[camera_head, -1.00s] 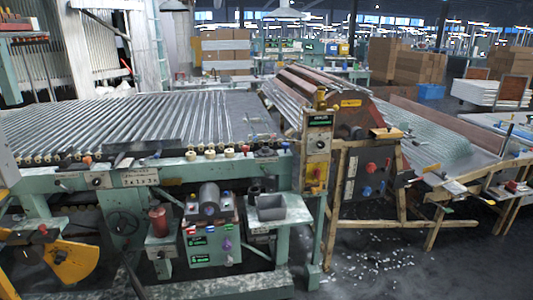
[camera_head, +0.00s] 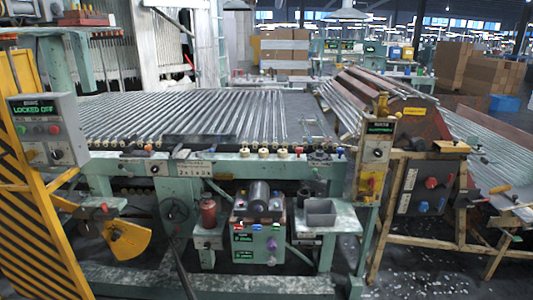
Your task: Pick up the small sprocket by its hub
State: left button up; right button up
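I cannot make out a small sprocket or its hub; the parts along the machine's front rail are too small to tell apart. The long green machine (camera_head: 225,165) with a bed of glass tubes (camera_head: 200,115) fills the middle of the view. Several small cream round parts (camera_head: 264,152) sit in a row on its front edge. Neither of my grippers is in view.
A yellow-and-black striped guard (camera_head: 40,215) with a grey control box (camera_head: 46,130) reading "LOCKED OFF" stands at the left. A red canister (camera_head: 208,211), a grey bin (camera_head: 320,212) and a green control unit (camera_head: 258,240) are below the rail. White fragments litter the floor at right.

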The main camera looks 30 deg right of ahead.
aim_at(320, 155)
jog(key=l+u, duration=0.3)
jog(key=l, duration=0.2)
jog(key=l+u, duration=0.3)
jog(key=l, duration=0.25)
jog(key=k+l+u, duration=0.25)
jog(key=l, duration=0.2)
jog(key=l+u, duration=0.3)
jog(key=l, duration=0.2)
jog(key=k, duration=0.05)
